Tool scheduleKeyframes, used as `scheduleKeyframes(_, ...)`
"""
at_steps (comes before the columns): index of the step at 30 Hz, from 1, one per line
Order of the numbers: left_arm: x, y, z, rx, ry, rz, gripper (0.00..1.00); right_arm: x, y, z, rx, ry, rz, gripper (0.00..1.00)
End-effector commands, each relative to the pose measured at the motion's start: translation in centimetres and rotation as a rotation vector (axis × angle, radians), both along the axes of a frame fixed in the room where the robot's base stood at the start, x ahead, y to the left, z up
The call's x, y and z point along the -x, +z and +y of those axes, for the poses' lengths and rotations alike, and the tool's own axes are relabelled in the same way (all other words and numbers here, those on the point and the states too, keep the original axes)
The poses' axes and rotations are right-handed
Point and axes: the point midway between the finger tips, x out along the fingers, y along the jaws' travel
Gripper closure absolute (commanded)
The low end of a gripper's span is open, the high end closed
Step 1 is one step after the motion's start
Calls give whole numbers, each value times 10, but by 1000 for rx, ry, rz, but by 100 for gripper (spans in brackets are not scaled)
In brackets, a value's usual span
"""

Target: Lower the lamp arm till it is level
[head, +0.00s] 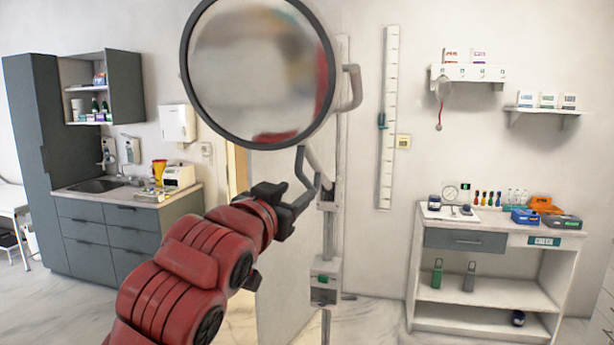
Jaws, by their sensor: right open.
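The lamp has a large round head (262,72) with a dark rim, and its face shows a blurred view of the room. A pale curved handle (354,88) sticks out at the head's right side. Below the head, a pale lamp arm (318,168) slopes down right toward a bracket on an upright rail (328,235); the head hides part of it. My right gripper (305,192) is open just below the head, in front of the lamp arm. I cannot tell whether it touches the arm. My left gripper is out of view.
A white shelf unit (505,240) with boxes and bottles stands at the right. A grey sink counter (110,225) is at the left. A wall scale (388,115) hangs right of the rail. Floor between the rail and shelf unit is clear.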

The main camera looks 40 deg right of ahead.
Motion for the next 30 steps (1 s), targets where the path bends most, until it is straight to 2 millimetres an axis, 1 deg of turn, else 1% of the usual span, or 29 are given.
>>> scheduleKeyframes(1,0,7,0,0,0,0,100,-5,3,-10,0,-6,1,53)
scheduleKeyframes(3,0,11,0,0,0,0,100,-12,3,-21,0,-6,3,53)
scheduleKeyframes(7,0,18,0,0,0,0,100,-25,2,-39,0,-5,4,53)
scheduleKeyframes(10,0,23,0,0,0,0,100,-33,2,-48,2,-3,4,53)
scheduleKeyframes(15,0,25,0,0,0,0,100,-39,1,-57,2,-2,2,53)
scheduleKeyframes(24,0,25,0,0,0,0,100,-40,0,-58,1,0,1,53)
scheduleKeyframes(29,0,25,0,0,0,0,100,-40,0,-58,1,0,1,82)
scheduleKeyframes(30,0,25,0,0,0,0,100,-40,0,-58,1,0,1,89)
